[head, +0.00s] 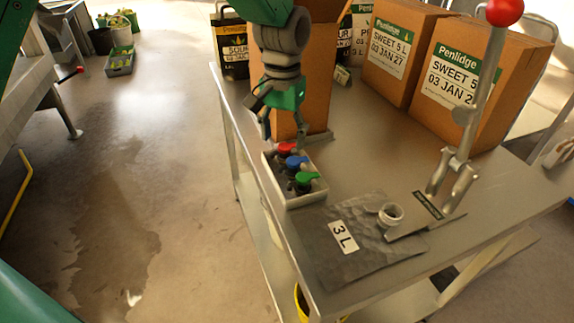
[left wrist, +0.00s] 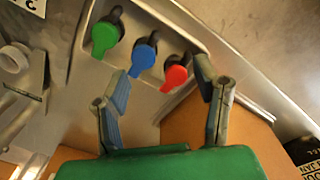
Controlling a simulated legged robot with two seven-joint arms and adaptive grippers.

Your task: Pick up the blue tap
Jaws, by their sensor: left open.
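The blue tap (head: 295,161) lies in the middle of a small light tray (head: 309,197) on the metal table, between a red tap (head: 287,148) and a green tap (head: 305,178). My left gripper (head: 285,134) is open above the far end of the tray. In the left wrist view the blue tap (left wrist: 144,55) lies ahead of the open fingertips (left wrist: 162,82), nearer the left finger. The red tap (left wrist: 175,75) is between the fingertips, close to the right one, and the green tap (left wrist: 104,38) is farther left. The fingers hold nothing. My right gripper is not in view.
A cardboard box (head: 318,85) stands close behind the tray and my left gripper. A grey 3 L bag (head: 345,270) with a white spout lies in front. A red-knobbed lever (head: 480,95) rises at right, near Penlidge boxes (head: 400,45).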

